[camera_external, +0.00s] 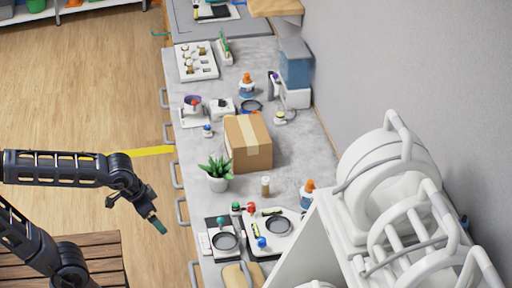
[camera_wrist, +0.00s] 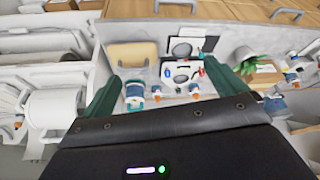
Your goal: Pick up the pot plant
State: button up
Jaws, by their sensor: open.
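The pot plant (camera_external: 217,174), a green spiky plant in a white pot, stands upright on the grey counter (camera_external: 292,166) near its left edge, in front of a cardboard box. In the wrist view the pot plant (camera_wrist: 245,62) shows at the right, beyond my right finger. My gripper (camera_external: 158,225) hangs over the floor to the left of the counter, apart from the plant. In the wrist view my gripper (camera_wrist: 165,98) shows two dark green fingers spread wide with nothing held between them.
The cardboard box (camera_external: 248,142) is just behind the plant. A small jar (camera_external: 265,186), an orange-capped bottle (camera_external: 307,193) and trays with round dishes (camera_external: 225,241) stand nearby. White ring-shaped equipment (camera_external: 385,185) fills the right side. A wooden slatted surface (camera_external: 90,262) is below my arm.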

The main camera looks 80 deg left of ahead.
jog(key=w+a+f+n+t+h, duration=0.1)
jog(key=w+a+f+n+h, duration=0.1)
jog(key=w+a+f+n, duration=0.7)
jog(key=w+a+f+n+t+h, duration=0.15)
jog(key=w+a+f+n, duration=0.5)
jog(key=w+f, duration=0.65)
jog(key=w+a+r+n+t+y, duration=0.2)
jog(key=a+r+n+t, duration=0.5)
jog(key=a+r+n, duration=0.5)
jog(key=s+a+r+n+t+y, duration=0.2)
jog(key=s+a+r+n, duration=0.25)
jog(key=a+r, duration=0.25)
jog(key=s+a+r+n+t+y, duration=0.2)
jog(key=s+a+r+n+y, duration=0.15)
jog(key=s+a+r, duration=0.35)
send_near(227, 159)
jog(key=shift+h, duration=0.3)
jog(key=shift+a+f+x, duration=0.1)
jog(key=shift+a+x, duration=0.05)
jog(key=shift+x, duration=0.95)
jog(key=shift+a+f+x, duration=0.1)
jog(key=shift+a+x, duration=0.05)
jog(key=shift+x, duration=0.95)
jog(key=shift+a+f+x, duration=0.1)
jog(key=shift+a+x, duration=0.1)
jog(key=shift+x, duration=0.85)
jog(key=shift+s, duration=0.1)
